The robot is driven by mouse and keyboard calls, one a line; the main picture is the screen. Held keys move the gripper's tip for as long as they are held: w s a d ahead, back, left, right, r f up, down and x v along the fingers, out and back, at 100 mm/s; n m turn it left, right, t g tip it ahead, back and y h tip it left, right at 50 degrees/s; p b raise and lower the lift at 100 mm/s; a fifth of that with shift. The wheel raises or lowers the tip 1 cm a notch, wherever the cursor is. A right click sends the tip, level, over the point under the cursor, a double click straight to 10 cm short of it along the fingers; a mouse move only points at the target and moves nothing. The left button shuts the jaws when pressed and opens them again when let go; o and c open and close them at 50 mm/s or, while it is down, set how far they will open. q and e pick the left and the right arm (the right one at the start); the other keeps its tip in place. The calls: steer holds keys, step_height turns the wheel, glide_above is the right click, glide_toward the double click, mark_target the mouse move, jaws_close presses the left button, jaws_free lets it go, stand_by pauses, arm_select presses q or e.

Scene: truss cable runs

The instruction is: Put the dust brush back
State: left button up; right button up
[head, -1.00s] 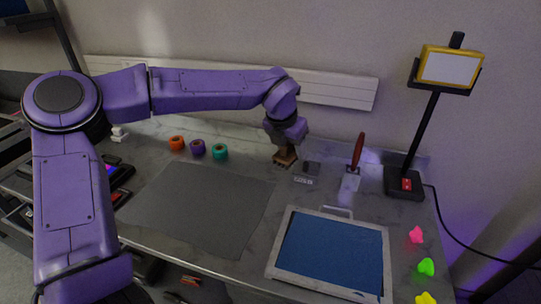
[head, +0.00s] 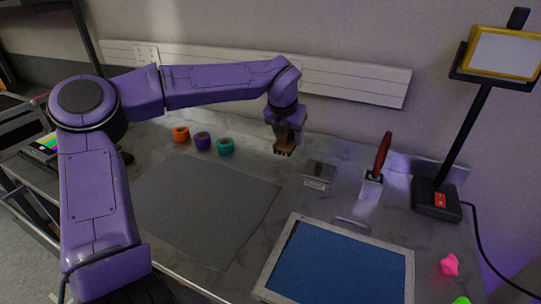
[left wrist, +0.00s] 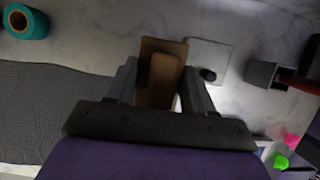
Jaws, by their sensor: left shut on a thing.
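My left gripper (head: 285,141) is shut on the wooden dust brush (head: 284,149), at the back middle of the table. In the left wrist view, the brown brush (left wrist: 164,76) sits between the two fingers of the left gripper (left wrist: 163,88). In the head view, the brush hangs left of and behind a small grey labelled block (head: 319,173). The wrist view shows a pale grey plate with a dark knob (left wrist: 213,58) just right of the brush. I cannot tell the exact gap between brush and table. My right gripper is not in view.
A red-handled tool (head: 383,153) stands upright in a grey holder. A lamp base (head: 436,198) is further right. Orange (head: 181,134), purple (head: 202,140) and teal (head: 225,146) rolls sit left. A grey mat (head: 200,205) and a blue framed panel (head: 340,265) lie in front.

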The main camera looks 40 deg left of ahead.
arm_select(q)
steer(key=w+a+f+p, duration=0.1)
steer(key=a+f+p, duration=0.1)
steer(key=a, duration=0.3)
glide_above(270, 157)
steer(key=s, duration=0.1)
steer(key=f, duration=0.6)
steer(key=shift+s+d+p, duration=0.15)
steer(key=shift+d+p, duration=0.2)
steer(key=shift+d, duration=0.05)
steer(key=f, duration=0.3)
steer(key=shift+a+f, duration=0.2)
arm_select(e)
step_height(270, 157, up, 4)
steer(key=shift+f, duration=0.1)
arm_select(q)
steer(key=shift+f, duration=0.1)
steer(key=shift+f, duration=0.1)
steer(key=o, duration=1)
